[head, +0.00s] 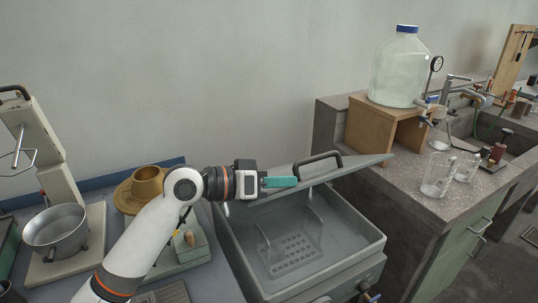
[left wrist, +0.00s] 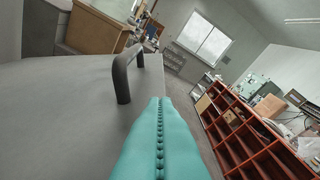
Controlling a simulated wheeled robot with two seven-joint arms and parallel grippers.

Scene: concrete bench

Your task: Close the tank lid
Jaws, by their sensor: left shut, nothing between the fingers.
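The grey tank (head: 372,243) stands open on the bench, with a wire rack and a perforated plate inside. Its grey lid (head: 350,168) is raised at a slant above the tank's back part; a gap shows between lid and rim. A black handle (head: 317,158) stands on the lid. My left gripper (head: 282,182), with teal fingers, is shut and empty, just left of and below the handle in the head view. In the left wrist view the shut fingers (left wrist: 161,135) lie beside the lid's surface (left wrist: 65,115), with the handle (left wrist: 122,72) ahead. I cannot tell whether they touch the lid.
A wooden stand (head: 372,130) with a large clear bottle (head: 399,72) is right of the lid. Glass beakers (head: 437,176) stand on the right bench. A metal pot (head: 57,232) and a brown bowl (head: 147,183) are at left, near my arm.

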